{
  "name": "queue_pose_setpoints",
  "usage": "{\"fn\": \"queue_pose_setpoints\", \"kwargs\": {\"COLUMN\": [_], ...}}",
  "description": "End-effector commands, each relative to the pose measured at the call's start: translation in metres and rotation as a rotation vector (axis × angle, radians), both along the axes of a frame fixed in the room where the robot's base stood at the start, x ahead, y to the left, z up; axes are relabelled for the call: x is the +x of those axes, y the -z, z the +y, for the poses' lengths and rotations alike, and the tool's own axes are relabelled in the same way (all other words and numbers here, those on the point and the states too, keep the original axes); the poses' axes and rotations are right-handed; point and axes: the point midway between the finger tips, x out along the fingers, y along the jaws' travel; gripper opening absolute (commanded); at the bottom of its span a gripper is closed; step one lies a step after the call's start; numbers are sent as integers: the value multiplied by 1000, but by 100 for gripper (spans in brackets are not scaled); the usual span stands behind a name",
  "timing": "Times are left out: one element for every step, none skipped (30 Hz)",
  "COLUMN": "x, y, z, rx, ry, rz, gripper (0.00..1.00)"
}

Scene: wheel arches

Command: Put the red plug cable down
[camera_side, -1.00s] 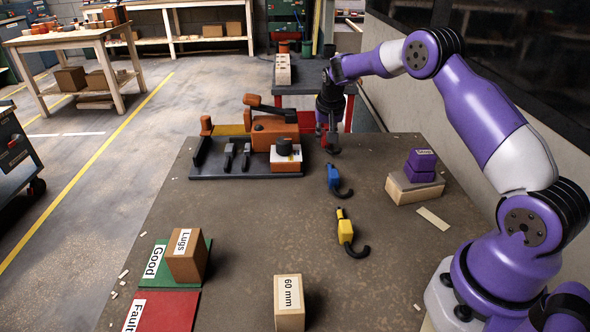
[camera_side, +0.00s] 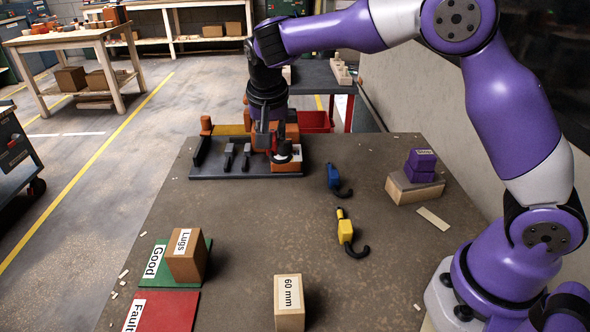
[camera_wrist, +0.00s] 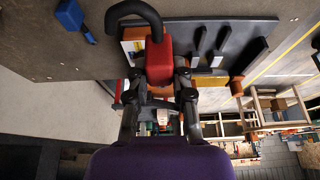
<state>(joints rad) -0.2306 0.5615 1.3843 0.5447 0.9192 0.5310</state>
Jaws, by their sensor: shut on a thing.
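My gripper (camera_side: 266,138) is over the orange clamp fixture (camera_side: 292,131) on its dark base board (camera_side: 222,172). In the wrist view my gripper (camera_wrist: 158,82) is shut on the red plug cable (camera_wrist: 159,58). The red plug sits between the fingers, and its black cable curves out in a hook. The plug appears over or against the fixture's white-and-orange block (camera_wrist: 133,42); I cannot tell if they touch. In the side view the gripper hides most of the plug. A blue plug cable (camera_side: 333,177) and a yellow plug cable (camera_side: 346,231) lie on the bench.
Two dark upright pieces (camera_side: 229,157) stand on the base board's left. Purple blocks on a wooden block (camera_side: 408,191) are at right. A Lugs box (camera_side: 186,257) stands on the green Good mat (camera_side: 158,266), near the red Faulty mat (camera_side: 160,312). A 60 mm block (camera_side: 289,305) is in front.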

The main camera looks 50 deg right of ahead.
Motion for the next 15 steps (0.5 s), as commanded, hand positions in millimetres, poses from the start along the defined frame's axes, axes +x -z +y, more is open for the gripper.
{"fn": "queue_pose_setpoints", "kwargs": {"x": [-8, -14, -23, -30, -38, -48, -56, -63, -72, -78, -84, -90, -94, -97, -98], "y": [0, -1, -1, -1, -1, -2, -2, -2, -3, -3, -3, -4, -4, -3, -3], "z": [31, 47, 67, 81, 95, 112, 123, 133, 145, 152, 158, 164, 168, 171, 172], "rx": [0, -1, -1, -2, -3, -5, -5, -7, -7, -8, -8, -9, -10, -10, -11], "ry": [-15, -15, -15, -13, -13, -12, -10, -9, -8, -6, -5, -3, -1, 0, 2], "rz": [3, 2, 3, 2, 1, 0, -2, -3, -6, -9, -10, -12, -13, -14, -16], "gripper": [0, 0, 0, 0, 0, 0, 0, 0, 0, 0, 0, 0, 0, 0, 0]}}
